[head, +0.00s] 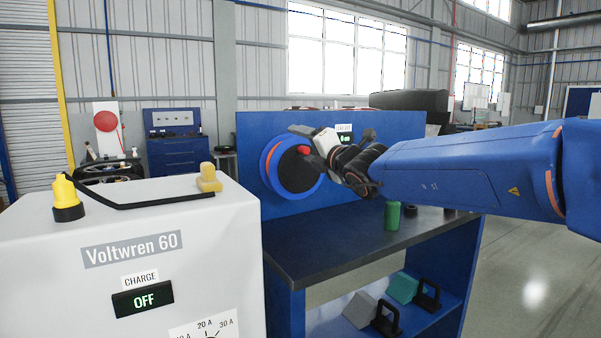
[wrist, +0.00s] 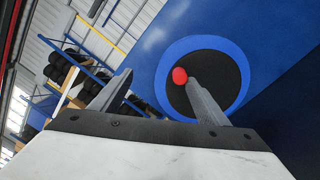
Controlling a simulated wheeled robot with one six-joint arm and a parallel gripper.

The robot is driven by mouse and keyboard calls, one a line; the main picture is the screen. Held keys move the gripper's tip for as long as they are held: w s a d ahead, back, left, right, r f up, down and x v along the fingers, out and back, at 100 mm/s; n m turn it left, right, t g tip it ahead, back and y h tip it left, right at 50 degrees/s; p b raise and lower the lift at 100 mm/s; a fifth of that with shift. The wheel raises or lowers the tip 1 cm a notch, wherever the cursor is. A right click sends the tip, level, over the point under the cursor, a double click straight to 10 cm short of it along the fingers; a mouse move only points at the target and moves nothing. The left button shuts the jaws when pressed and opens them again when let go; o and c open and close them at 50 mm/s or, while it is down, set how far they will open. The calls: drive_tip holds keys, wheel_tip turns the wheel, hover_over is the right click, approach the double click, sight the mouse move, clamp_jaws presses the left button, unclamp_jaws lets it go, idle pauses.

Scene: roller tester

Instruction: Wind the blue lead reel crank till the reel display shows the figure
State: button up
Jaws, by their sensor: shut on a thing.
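The blue lead reel (head: 270,172), a blue ring with a dark face, is mounted on the blue back panel; it also shows in the wrist view (wrist: 236,55). Its red crank knob (head: 304,150) is on the upper right of the dark face, and shows in the wrist view (wrist: 180,76) by the tip of one finger.
A dark bench top (head: 335,238) lies below the reel, with a green can (head: 392,215) on it under my arm. A white Voltwren 60 cabinet (head: 130,250) with a display reading OFF stands at the front left. A shelf below holds several blocks.

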sight(290, 153)
drive_tip(key=shift+o, duration=1.2)
drive_tip(key=n, duration=0.2)
drive_tip(key=shift+s+a+r+n, duration=0.3)
drive_tip(key=shift+r+n, duration=0.05)
drive_tip(key=shift+n, duration=0.05)
drive_tip(key=shift+s+a+n, duration=0.15)
drive_tip(key=shift+a+n, duration=0.1)
drive_tip(key=shift+n, duration=0.95)
drive_tip(key=shift+c, duration=0.3)
drive_tip(key=shift+s+a+f+n+g+y, duration=0.15)
drive_tip(key=shift+n+g+y, duration=0.2)
drive_tip(key=shift+n, duration=0.35)
drive_tip(key=c, duration=0.4)
drive_tip(key=f+n, duration=0.1)
drive_tip(key=n, duration=0.2)
drive_tip(key=a+n, duration=0.1)
drive_tip(key=n, duration=0.3)
drive_tip(key=f+n+g, duration=0.1)
drive_tip(key=n, duration=0.3)
drive_tip(key=shift+s+a+f, duration=0.2)
drive_tip(key=shift+s+f, duration=0.15)
drive_tip(key=shift+s, duration=0.05)
drive_tip(key=shift+w, duration=0.2)
drive_tip(key=shift+w+d+f, duration=0.15)
drive_tip(key=shift+w, duration=0.45)
drive_tip(key=shift+w+d+f, duration=0.1)
drive_tip(key=shift+w, duration=0.55)
drive_tip(key=shift+w+d+f, duration=0.15)
drive_tip(key=shift+w, duration=0.45)
